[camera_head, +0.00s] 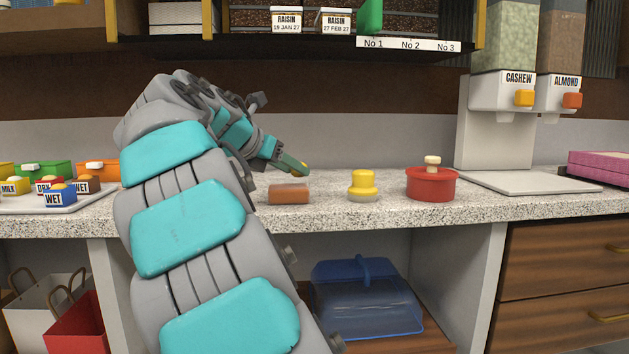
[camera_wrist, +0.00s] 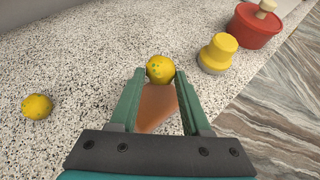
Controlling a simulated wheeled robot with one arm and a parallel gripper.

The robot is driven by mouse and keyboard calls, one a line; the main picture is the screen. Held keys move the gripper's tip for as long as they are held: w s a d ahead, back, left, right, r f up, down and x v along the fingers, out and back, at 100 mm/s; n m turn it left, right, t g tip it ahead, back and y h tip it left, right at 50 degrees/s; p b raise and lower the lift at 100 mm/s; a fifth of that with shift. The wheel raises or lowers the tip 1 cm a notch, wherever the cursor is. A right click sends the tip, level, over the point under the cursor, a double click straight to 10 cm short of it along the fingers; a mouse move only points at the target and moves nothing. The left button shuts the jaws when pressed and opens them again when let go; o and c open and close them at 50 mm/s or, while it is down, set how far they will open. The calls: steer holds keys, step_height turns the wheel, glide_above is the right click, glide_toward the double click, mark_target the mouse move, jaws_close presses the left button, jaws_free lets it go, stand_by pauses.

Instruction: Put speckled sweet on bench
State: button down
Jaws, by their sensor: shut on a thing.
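A round yellow sweet with green speckles (camera_wrist: 160,69) sits between the tips of my gripper (camera_wrist: 160,78) in the wrist view. My gripper is shut on it. In the head view my gripper (camera_head: 298,167) reaches over the bench (camera_head: 330,212), with a bit of the yellow sweet (camera_head: 305,170) at its tips, above the speckled stone top. A second round yellow speckled sweet (camera_wrist: 37,107) lies on the bench at the left of the wrist view. I cannot make it out in the head view.
A brown block (camera_head: 289,193) lies just below my gripper. A yellow knobbed piece (camera_head: 363,187) and a red lidded pot (camera_head: 432,185) stand to its right. A white tray (camera_head: 45,205) with labelled boxes is at left. Bare bench lies between block and yellow piece.

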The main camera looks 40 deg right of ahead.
steer(key=w+d, duration=0.2)
steer(key=d, duration=0.1)
steer(key=w+d, duration=0.3)
steer(key=d, duration=0.1)
steer(key=w+d+f, duration=0.1)
steer(key=w+d, duration=0.1)
steer(key=d, duration=0.2)
steer(key=shift+w+d+f, duration=0.1)
steer(key=shift+w+d, duration=0.15)
steer(key=shift+w, duration=0.05)
steer(key=shift+d, duration=0.1)
step_height(320, 180, down, 4)
steer(key=shift+w+r+b, duration=0.1)
steer(key=shift+b, duration=1.1)
steer(key=shift+r, duration=0.1)
steer(key=shift+c, duration=1.8)
jaws_free()
